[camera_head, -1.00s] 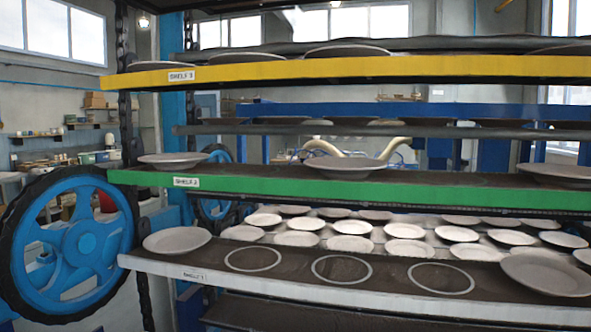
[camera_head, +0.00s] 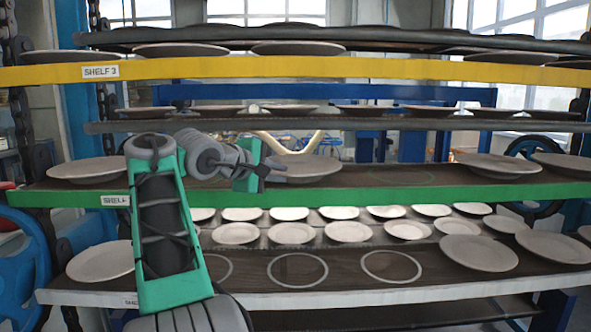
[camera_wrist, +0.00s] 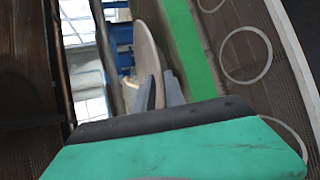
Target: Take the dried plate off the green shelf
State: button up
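The green shelf (camera_head: 400,197) runs across the head view, labelled as a shelf at its left. A pale plate (camera_head: 312,168) lies on it near the middle, its left edge partly hidden by my gripper (camera_head: 268,170). In the wrist view the plate (camera_wrist: 147,45) appears nearly edge-on beside the green shelf edge (camera_wrist: 190,45). My gripper's two grey fingers (camera_wrist: 158,92) lie on either side of the plate's near rim. Whether they press on it is not clear. Other plates lie on the same shelf, one at left (camera_head: 88,170) and one at right (camera_head: 500,164).
The yellow shelf (camera_head: 400,70) with plates is above. The white-edged lower shelf (camera_head: 400,290) holds plates at its ends and empty ringed spots between. Rows of plates (camera_head: 292,233) stand behind it. An empty ring (camera_head: 400,177) lies on the green shelf right of the plate.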

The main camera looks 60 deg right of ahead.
aim_at(283, 175)
jog(key=x, duration=0.4)
jog(key=shift+w+d+f, duration=0.25)
jog(key=shift+d, duration=0.1)
jog(key=shift+a+r, duration=0.1)
jog(key=shift+a, duration=0.05)
grip_shut()
dwell(0.8)
